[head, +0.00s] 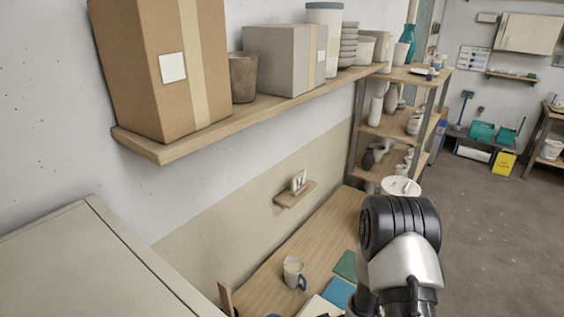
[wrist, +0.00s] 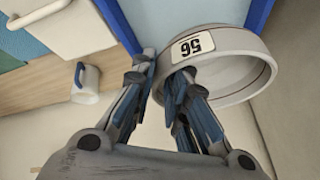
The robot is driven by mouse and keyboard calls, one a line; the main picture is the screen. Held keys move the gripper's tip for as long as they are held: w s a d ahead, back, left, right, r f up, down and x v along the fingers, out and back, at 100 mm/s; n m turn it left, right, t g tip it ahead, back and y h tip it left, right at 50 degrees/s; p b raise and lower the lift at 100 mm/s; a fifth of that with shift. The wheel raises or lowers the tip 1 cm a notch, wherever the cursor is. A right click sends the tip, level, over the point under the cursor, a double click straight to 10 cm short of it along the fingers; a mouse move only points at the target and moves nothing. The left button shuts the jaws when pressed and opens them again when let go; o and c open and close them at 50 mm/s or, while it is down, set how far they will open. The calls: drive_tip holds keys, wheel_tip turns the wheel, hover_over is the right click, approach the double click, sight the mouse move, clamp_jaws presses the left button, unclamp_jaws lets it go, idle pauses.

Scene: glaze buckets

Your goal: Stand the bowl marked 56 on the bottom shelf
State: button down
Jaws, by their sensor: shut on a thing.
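The bowl marked 56 (wrist: 232,45) is off-white, with a black-edged label that appears upside down in the wrist view. My gripper (wrist: 165,75) is shut on its wall at the left side of the bowl, and the bowl looks tilted. The exact contact is partly hidden by the fingers.
A wooden table (head: 330,222) along the wall bears a mug (head: 294,273) with a blue handle, which also shows in the wrist view (wrist: 87,82). A long wall shelf (head: 170,150) with boxes overhangs at the left. Open floor (head: 490,230) lies at the right.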

drive_tip(key=shift+w+d+r+b, duration=0.2)
drive_tip(key=shift+w+r+b, duration=0.05)
drive_tip(key=shift+r+b, duration=0.15)
drive_tip(key=s+d+r+m+t+h+b, duration=0.1)
drive_tip(key=s+d+r+m+b, duration=0.2)
drive_tip(key=d+r+b, duration=0.3)
wheel_tip(320, 180, up, 4)
drive_tip(key=b, duration=0.3)
drive_tip(key=shift+f+m+h, duration=0.15)
drive_tip(key=shift+m+h, duration=0.15)
drive_tip(key=shift+m, duration=0.1)
